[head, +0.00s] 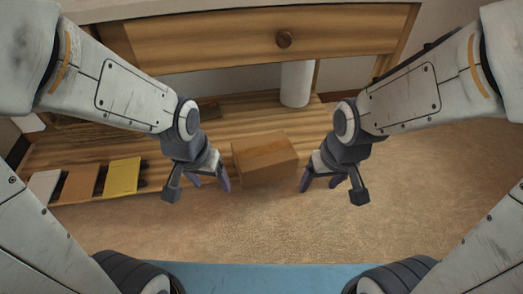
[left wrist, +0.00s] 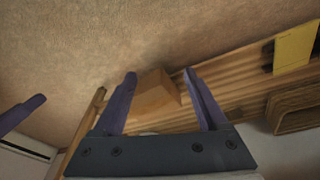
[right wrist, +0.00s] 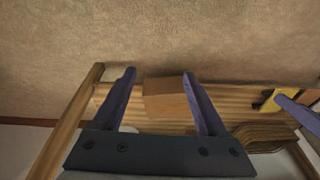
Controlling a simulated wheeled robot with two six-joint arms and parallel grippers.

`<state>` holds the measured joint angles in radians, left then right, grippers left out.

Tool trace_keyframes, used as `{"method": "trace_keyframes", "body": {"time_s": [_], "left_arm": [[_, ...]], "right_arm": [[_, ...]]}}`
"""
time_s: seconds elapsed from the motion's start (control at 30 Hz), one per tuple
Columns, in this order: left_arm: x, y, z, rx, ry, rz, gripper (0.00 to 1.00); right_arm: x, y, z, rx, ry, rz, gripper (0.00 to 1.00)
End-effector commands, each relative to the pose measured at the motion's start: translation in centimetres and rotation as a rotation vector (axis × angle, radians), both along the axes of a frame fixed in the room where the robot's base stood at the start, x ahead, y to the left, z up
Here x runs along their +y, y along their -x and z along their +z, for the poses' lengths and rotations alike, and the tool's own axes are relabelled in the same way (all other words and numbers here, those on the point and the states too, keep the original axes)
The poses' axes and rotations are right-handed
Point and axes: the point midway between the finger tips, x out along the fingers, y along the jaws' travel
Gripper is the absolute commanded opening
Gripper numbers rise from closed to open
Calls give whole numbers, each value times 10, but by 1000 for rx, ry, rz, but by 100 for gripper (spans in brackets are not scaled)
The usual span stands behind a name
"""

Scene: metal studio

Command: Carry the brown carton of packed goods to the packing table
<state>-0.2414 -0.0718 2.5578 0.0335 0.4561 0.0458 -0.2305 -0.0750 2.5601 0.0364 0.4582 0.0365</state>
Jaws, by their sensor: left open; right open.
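The brown carton (head: 265,160) sits closed on a low wooden shelf board, near its front edge, between my two grippers in the head view. It also shows between the fingers in the left wrist view (left wrist: 155,97) and in the right wrist view (right wrist: 166,98). My left gripper (head: 208,182) is open just left of the carton, apart from it. My right gripper (head: 322,180) is open just right of the carton, with a small gap. The packing table cannot be made out for certain.
The wooden shelf (head: 225,115) carries a white cylinder (head: 296,84) behind the carton. A yellow item (head: 120,176), a brown item (head: 80,184) and a white item (head: 44,186) line its left front edge. A wooden drawer (head: 260,40) with a knob overhangs it. Carpet (head: 400,190) in front is clear.

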Motion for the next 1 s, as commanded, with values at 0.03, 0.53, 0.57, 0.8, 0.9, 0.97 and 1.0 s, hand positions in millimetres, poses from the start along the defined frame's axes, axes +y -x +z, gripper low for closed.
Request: {"method": "trace_keyframes", "body": {"time_s": [0.03, 0.53, 0.57, 0.8, 0.9, 0.97, 1.0], "left_arm": [[14, -14, -44, -19, 5, 83, 75], [45, -145, -177, -489, 410, 931, 75], [44, -149, -181, -520, 456, 977, 75], [39, -157, -200, -705, 860, 1249, 75], [37, -153, -200, -741, 1006, 1301, 75], [36, -149, -199, -754, 1074, 1319, 75], [36, -148, -198, -759, 1112, 1326, 75]], "right_arm": [[-14, -14, -44, -19, -4, -82, 75], [-42, -145, -177, -491, -409, -926, 75], [-41, -149, -182, -522, -455, -972, 75], [-36, -158, -200, -708, -859, -1245, 75], [-34, -153, -200, -744, -1004, -1298, 75], [-33, -150, -199, -756, -1072, -1315, 75], [-33, -148, -198, -763, -1109, -1323, 75]]}}
